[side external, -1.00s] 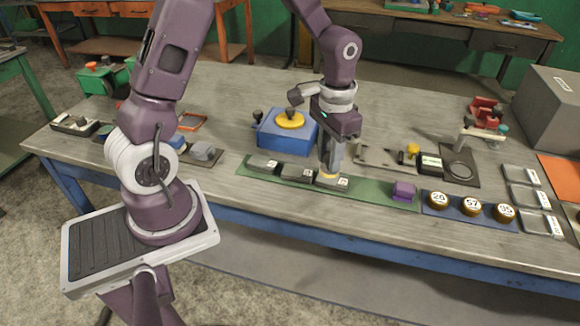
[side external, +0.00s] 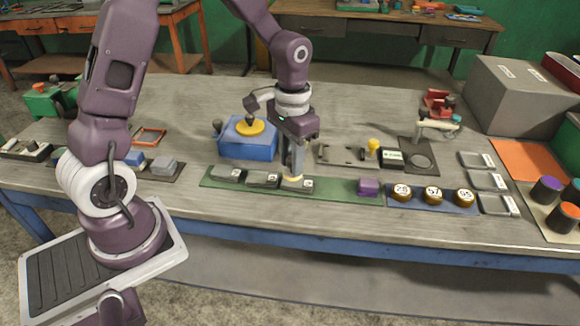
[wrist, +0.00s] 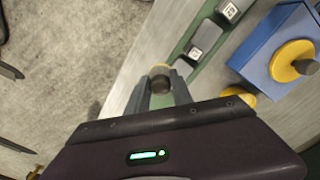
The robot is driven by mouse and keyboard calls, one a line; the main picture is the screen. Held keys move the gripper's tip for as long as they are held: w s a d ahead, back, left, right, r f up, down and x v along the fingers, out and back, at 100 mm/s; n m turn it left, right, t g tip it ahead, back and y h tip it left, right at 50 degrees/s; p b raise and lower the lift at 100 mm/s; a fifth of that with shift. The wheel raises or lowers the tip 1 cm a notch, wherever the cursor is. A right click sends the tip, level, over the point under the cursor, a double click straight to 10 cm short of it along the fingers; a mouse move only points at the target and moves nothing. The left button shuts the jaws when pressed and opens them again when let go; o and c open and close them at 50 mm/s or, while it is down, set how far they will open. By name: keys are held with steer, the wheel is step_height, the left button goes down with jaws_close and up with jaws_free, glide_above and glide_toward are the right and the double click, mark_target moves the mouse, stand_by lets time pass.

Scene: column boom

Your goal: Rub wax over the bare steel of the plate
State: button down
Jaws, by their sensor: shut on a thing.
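My gripper (side external: 293,172) points down over the green strip (side external: 335,191) at the bench's front, shut on a dark-knobbed pad (wrist: 160,83) with a yellow lower part. The pad's yellow edge (side external: 291,179) is low over the rightmost of three dark grey labelled blocks (side external: 304,185) on the strip. It seems to touch this block, but the contact is hidden. The other two blocks (side external: 263,179) (side external: 228,173) sit to its left. I cannot tell for sure which piece is the steel plate, nor see any wax film.
A purple block (side external: 369,187) sits at the strip's right end. Several numbered tins (side external: 433,195) stand further right. A flat grey fixture (side external: 343,155) lies behind the strip.

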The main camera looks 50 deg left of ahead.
steer(key=s+a+r, duration=0.1)
steer(key=s+a, duration=0.5)
steer(key=a, duration=0.4)
steer(key=s+a, duration=0.6)
steer(key=a, duration=0.5)
steer(key=shift+w+d+f, duration=0.1)
steer(key=shift+d+f, duration=0.05)
steer(key=shift+f, duration=1.45)
steer(key=shift+d+f, duration=0.1)
steer(key=shift+f, duration=1.45)
steer(key=shift+w+d+f, duration=0.1)
steer(key=shift+f, duration=0.65)
steer(key=shift+w+d+r, duration=0.25)
steer(key=shift+w+d+f, duration=0.2)
steer(key=shift+w+d, duration=0.05)
steer(key=shift+d, duration=0.05)
steer(key=shift+w+d+r, duration=0.1)
steer(key=shift+w+d, duration=1.5)
steer(key=shift+d, duration=0.2)
steer(key=shift+s+a, duration=2.05)
steer(key=shift+a, duration=0.3)
steer(key=shift+s+a, duration=0.15)
steer(key=shift+a, duration=0.05)
step_height(320, 180, up, 8)
